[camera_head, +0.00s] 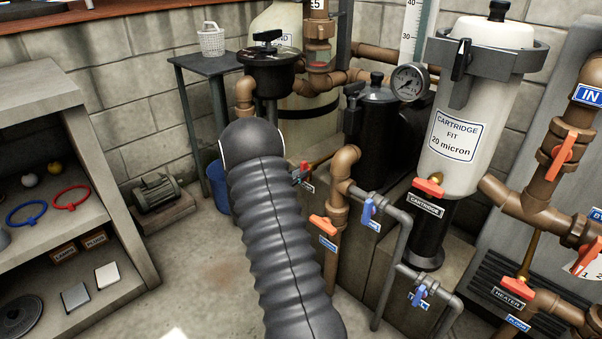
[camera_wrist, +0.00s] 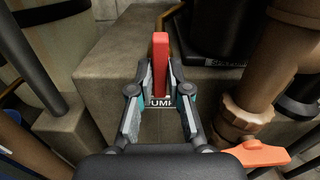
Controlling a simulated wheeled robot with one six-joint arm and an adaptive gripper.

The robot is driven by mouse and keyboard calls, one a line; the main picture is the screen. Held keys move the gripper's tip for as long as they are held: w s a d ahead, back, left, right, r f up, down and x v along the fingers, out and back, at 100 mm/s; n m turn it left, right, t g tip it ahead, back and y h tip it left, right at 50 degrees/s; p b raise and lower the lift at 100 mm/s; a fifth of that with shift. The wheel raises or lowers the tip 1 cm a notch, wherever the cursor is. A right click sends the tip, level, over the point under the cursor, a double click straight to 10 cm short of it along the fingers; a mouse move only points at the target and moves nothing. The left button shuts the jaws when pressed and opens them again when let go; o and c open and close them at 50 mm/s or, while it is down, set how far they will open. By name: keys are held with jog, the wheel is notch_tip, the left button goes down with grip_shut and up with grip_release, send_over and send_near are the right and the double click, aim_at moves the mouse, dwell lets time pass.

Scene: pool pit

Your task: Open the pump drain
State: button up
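The pump drain valve has a red lever handle (camera_wrist: 160,64), upright in the middle of the wrist view, with a label reading "PUMP" (camera_wrist: 160,102) just below it. My gripper (camera_wrist: 160,72) is open, with one finger on each side of the red handle. The fingertips are close to its sides; narrow gaps seem to show, and I see no clear grip. In the head view my dark ribbed arm covers most of the gripper. A small red handle (camera_head: 304,166) and a label (camera_head: 307,187) show just right of the arm's end.
An orange-handled valve (camera_wrist: 262,154) on a brown pipe (camera_wrist: 248,112) stands close at the right of my gripper. Blue-handled valves (camera_head: 369,211) on grey pipes are farther right. A black pump strainer (camera_head: 376,125) stands behind.

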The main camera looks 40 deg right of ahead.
jog(key=o, duration=0.5)
jog(key=shift+a, duration=0.1)
jog(key=shift+s+a, duration=0.15)
jog(key=shift+a, duration=1.55)
jog(key=shift+s+a, duration=0.15)
jog(key=shift+a, duration=1.55)
